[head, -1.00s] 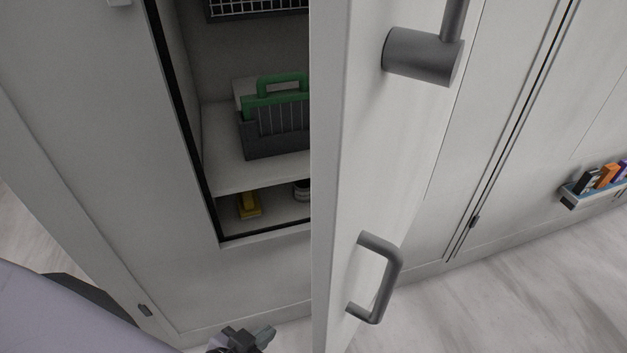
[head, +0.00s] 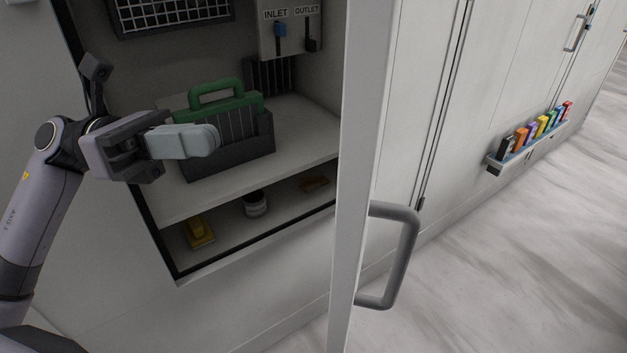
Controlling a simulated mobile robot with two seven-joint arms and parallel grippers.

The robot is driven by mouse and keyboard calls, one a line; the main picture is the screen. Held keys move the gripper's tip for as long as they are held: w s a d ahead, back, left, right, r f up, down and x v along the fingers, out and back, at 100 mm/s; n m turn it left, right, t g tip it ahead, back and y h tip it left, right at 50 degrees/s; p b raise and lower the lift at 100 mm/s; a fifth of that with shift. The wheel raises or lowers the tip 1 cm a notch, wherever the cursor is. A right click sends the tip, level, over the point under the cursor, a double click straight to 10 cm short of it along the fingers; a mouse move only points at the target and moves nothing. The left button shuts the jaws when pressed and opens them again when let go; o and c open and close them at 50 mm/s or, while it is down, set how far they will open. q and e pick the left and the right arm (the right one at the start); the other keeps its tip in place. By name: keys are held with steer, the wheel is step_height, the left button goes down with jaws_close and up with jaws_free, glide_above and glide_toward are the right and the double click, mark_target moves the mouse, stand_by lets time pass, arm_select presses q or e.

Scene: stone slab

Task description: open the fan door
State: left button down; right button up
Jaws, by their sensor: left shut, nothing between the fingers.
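A white cabinet door (head: 362,140) stands swung out from the cabinet front, seen nearly edge-on. It has a grey bar handle (head: 408,255) low on its outer face. I take it to be the fan door, though no label on it shows. The compartment behind it is open to view. My left gripper (head: 207,139) is shut and empty, in front of the opening to the left of the door and apart from it. It covers part of a dark holder with a green-handled item (head: 218,105). My right gripper is not in view.
Inside are a panel marked INLET and OUTLET (head: 290,30), a grille (head: 170,14), a shelf (head: 305,125), a yellow item (head: 198,232) and a small jar (head: 255,204). A rack with several coloured items (head: 530,140) is on the wall at right. The floor at right is clear.

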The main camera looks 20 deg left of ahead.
arm_select(q)
steer(key=d+m+y+p, duration=0.1)
steer(key=d+p, duration=0.3)
steer(key=d, duration=0.9)
steer(key=shift+s+d+f+m+g+y+p, duration=0.2)
steer(key=shift+d+m+g+y+p, duration=0.15)
steer(key=shift+m, duration=0.25)
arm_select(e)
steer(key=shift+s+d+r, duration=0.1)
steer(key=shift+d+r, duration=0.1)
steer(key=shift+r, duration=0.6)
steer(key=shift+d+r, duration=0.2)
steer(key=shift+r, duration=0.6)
arm_select(q)
steer(key=shift+a, duration=0.1)
